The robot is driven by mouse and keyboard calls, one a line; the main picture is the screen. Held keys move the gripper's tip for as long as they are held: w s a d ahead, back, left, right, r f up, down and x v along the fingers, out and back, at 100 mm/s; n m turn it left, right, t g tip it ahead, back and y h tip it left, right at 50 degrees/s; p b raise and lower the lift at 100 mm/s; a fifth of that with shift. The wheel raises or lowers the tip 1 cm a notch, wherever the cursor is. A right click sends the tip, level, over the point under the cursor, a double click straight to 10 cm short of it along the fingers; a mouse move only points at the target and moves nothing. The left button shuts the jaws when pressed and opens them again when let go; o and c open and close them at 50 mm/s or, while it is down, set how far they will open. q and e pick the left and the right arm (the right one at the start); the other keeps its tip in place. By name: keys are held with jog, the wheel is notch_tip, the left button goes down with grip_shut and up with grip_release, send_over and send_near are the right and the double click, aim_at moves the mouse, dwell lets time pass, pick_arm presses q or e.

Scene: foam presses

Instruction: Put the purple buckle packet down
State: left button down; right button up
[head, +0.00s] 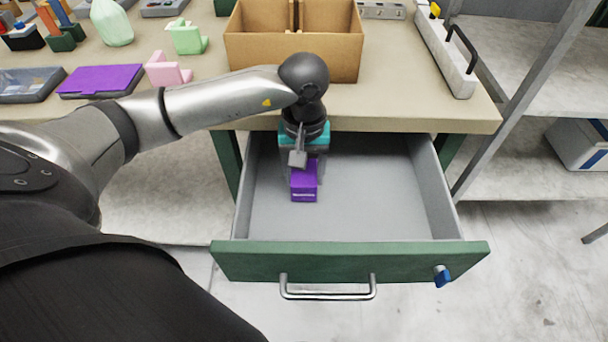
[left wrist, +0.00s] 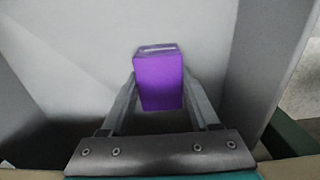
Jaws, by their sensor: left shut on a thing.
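The purple buckle packet (head: 304,182) is a small purple block inside the open drawer (head: 375,200), toward its left side. My left gripper (head: 303,172) reaches down into the drawer and is shut on the packet. In the left wrist view the packet (left wrist: 159,82) sits between the two fingers (left wrist: 158,100), with grey drawer walls around it. I cannot tell whether the packet touches the drawer floor. My right gripper is not in view.
The drawer has a green front (head: 350,262) with a metal handle and is otherwise empty. A divided cardboard box (head: 290,55) stands on the table above it. A purple-lidded case (head: 100,80) and pink foam piece (head: 167,70) lie left. Metal shelving stands right.

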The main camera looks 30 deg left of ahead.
aim_at(304, 172)
pick_arm(q)
jog(key=shift+f, duration=0.25)
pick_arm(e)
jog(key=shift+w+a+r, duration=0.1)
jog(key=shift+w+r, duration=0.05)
pick_arm(q)
jog(key=shift+c, duration=0.6)
grip_release()
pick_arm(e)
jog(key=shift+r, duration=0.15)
pick_arm(q)
jog(key=shift+r, duration=0.1)
notch_tip(304, 172, up, 11)
jog(key=p, duration=0.3)
jog(key=shift+f, duration=0.2)
jog(key=shift+r, duration=0.7)
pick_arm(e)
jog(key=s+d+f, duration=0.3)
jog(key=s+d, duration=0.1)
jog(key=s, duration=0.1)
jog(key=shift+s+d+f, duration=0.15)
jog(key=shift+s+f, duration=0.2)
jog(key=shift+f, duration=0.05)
